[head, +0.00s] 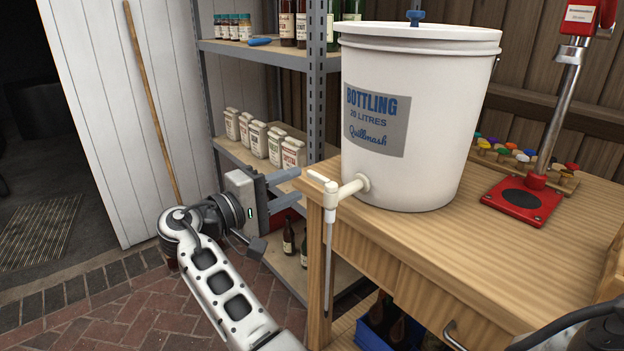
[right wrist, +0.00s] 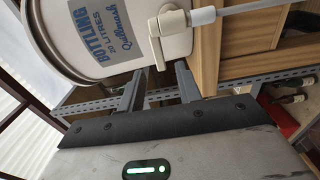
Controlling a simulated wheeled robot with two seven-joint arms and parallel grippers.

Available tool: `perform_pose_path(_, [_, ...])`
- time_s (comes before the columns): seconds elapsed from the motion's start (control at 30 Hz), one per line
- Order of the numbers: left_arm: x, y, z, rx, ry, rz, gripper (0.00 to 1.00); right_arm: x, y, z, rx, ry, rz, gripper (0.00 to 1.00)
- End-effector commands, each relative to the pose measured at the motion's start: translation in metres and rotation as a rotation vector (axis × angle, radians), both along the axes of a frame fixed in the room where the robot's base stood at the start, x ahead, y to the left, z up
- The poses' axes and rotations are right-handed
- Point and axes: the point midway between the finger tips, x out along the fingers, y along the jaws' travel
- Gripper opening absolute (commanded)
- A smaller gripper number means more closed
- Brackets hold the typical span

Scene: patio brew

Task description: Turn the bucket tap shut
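The white bottling bucket (head: 440,120) stands upright near the left edge of the wooden bench. Its cream tap (head: 352,188) sticks out low on the left side, and a thin tube (head: 328,262) hangs down from it. The tap's lever (head: 318,177) points left, toward my right gripper (head: 298,185). My right gripper is open and empty, its fingers apart and reaching toward the lever. In the right wrist view the lever (right wrist: 157,48) lies just beyond the fingertips; I cannot tell whether they touch. My left gripper is not in view.
The bench top (head: 440,230) is clear in front of the bucket. A metal shelf (head: 265,165) with tubs and bottles stands behind my gripper. A blue crate (head: 375,335) is below.

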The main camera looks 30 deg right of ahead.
Motion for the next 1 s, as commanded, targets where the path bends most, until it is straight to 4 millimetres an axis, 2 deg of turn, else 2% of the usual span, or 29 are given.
perform_pose_path(0.03, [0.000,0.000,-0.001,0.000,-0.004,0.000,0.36,-0.001,0.014,-0.001,0.001,0.000,0.004,0.35])
perform_pose_path(0.2, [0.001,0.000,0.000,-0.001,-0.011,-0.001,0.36,-0.005,0.049,0.000,0.000,-0.001,0.002,0.35])
perform_pose_path(0.4, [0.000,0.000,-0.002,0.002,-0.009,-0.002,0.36,-0.007,0.071,0.000,0.001,-0.001,0.000,0.35])
perform_pose_path(0.57, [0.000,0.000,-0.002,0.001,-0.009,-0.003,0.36,-0.008,0.076,0.000,0.000,-0.001,-0.001,0.35])
perform_pose_path(1.0, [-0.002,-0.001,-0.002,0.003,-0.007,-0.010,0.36,-0.007,0.074,-0.002,0.005,0.002,0.004,0.35])
